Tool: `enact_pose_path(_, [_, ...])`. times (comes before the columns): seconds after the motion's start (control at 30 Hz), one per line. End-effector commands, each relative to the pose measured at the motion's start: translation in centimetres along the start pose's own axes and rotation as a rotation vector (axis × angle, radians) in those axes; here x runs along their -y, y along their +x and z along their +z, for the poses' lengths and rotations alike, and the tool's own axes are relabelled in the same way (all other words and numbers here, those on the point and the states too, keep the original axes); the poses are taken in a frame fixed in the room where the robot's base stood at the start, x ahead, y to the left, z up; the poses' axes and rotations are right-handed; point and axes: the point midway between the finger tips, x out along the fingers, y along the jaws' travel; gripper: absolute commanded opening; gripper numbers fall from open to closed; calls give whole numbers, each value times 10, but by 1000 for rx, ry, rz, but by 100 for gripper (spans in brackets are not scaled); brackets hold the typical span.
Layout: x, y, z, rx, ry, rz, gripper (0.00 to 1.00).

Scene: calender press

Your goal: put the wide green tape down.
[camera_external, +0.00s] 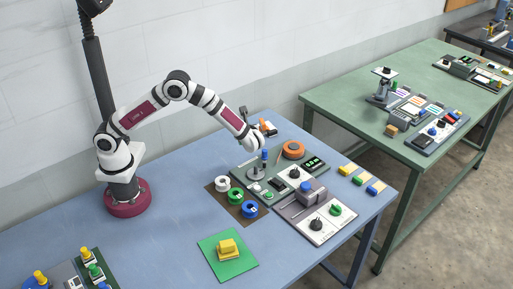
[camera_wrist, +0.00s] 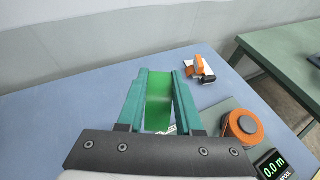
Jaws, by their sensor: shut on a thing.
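My gripper (camera_wrist: 159,82) shows in the wrist view with its two teal fingers shut on a wide green piece, which I take as the wide green tape (camera_wrist: 158,102).
A brown mat (camera_external: 212,190) carries white, green (camera_external: 236,196) and blue rolls. An orange roll (camera_external: 293,150) stands on the panel right of the arm's end. An orange and grey device (camera_wrist: 200,69) is beyond my fingers. A green mat (camera_external: 243,263) carries a yellow block (camera_external: 228,247).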

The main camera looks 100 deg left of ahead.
Motion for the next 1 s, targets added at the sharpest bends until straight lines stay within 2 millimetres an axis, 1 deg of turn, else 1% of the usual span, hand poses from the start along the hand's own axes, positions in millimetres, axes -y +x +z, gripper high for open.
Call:
enact_pose_path(0.07, [-2, -10, -5, -3, 7, -16, 0])
enact_pose_path(0.17, [-7, -39, -18, -9, 26, -60, 0])
enact_pose_path(0.27, [-20, -79, -37, -18, 55, -124, 0])
enact_pose_path(0.3, [-28, -96, -45, -22, 67, -152, 0])
enact_pose_path(0.37, [-43, -123, -57, -26, 89, -199, 0])
enact_pose_path(0.4, [-55, -142, -65, -28, 104, -234, 0])
enact_pose_path(0.47, [-78, -169, -76, -30, 130, -289, 0])
enact_pose_path(0.5, [-96, -186, -84, -30, 148, -328, 0])
enact_pose_path(0.57, [-124, -209, -93, -29, 174, -390, 0])
enact_pose_path(0.6, [-144, -222, -97, -26, 191, -429, 0])
enact_pose_path(0.67, [-172, -236, -102, -20, 214, -487, 0])
enact_pose_path(0.7, [-190, -243, -103, -16, 226, -521, 0])
enact_pose_path(0.8, [-223, -252, -104, -6, 250, -590, 0])
enact_pose_path(0.9, [-241, -255, -104, 1, 261, -629, 0])
enact_pose_path(0.97, [-244, -253, -104, 4, 263, -639, 0])
enact_pose_path(1.0, [-241, -247, -106, 5, 263, -640, 0])
